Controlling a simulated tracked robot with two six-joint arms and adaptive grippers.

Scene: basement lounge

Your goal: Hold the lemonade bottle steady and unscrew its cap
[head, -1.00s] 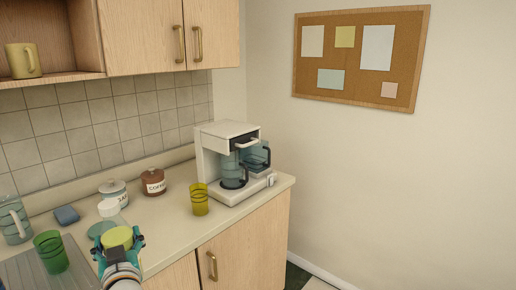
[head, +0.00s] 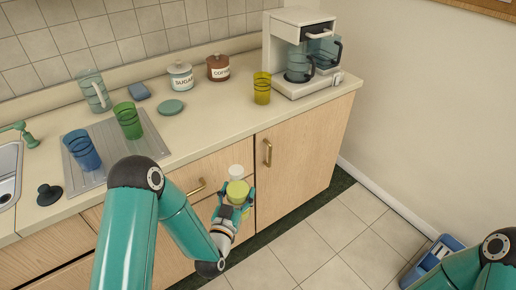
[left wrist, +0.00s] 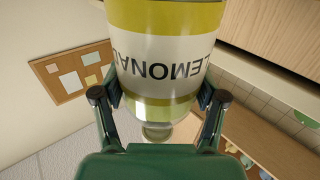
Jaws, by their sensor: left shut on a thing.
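The lemonade bottle (head: 238,191) is held by my left gripper (head: 235,206) in front of the lower cabinets, clear of the counter edge. Its white cap (head: 236,171) is on top and the bottle looks roughly upright. In the left wrist view the bottle (left wrist: 165,52) fills the upper middle, with yellow bands and an upside-down LEMONADE label. The fingers of my left gripper (left wrist: 160,105) lie on both sides of it. My right gripper is out of view; only part of my right arm shows at the lower right of the head view.
The counter holds a coffee maker (head: 300,55), yellow glass (head: 262,88), green glass (head: 128,120), blue glass (head: 82,150), pitcher (head: 93,92) and canisters. A sink (head: 8,175) is at left. A blue container (head: 432,258) stands on the floor at lower right. The tiled floor between is clear.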

